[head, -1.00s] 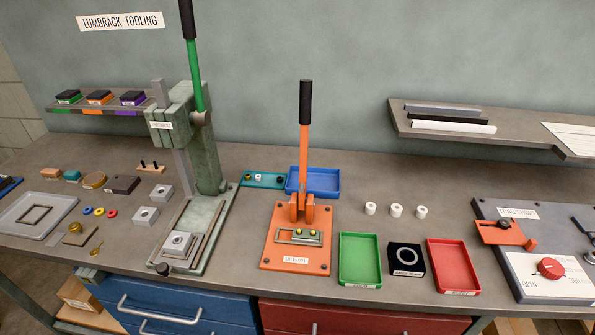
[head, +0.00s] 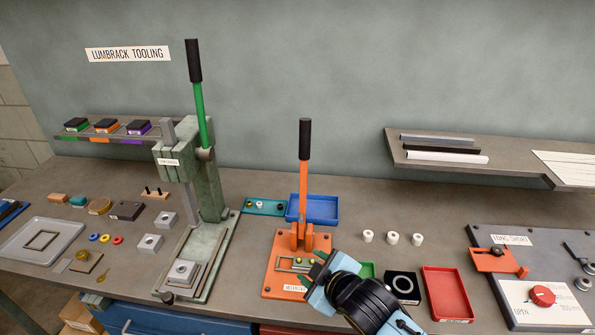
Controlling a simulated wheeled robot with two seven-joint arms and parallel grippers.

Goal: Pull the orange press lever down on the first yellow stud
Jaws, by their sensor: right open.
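The orange press lever (head: 304,178) stands upright with a black handle grip (head: 305,139) on its orange base plate (head: 272,279). A yellow stud (head: 298,261) shows in the metal fixture at the front of the base. A second stud, seen a second ago beside it, is hard to make out now beside the gripper. My right gripper (head: 314,271) is open in front of the press, its fingers over the right part of the base and well below the lever's handle. It hides part of the fixture and the base's right side. My left gripper is not in view.
A tall green press (head: 205,180) with its own lever stands to the left. A blue tray (head: 322,209) lies behind the orange press.

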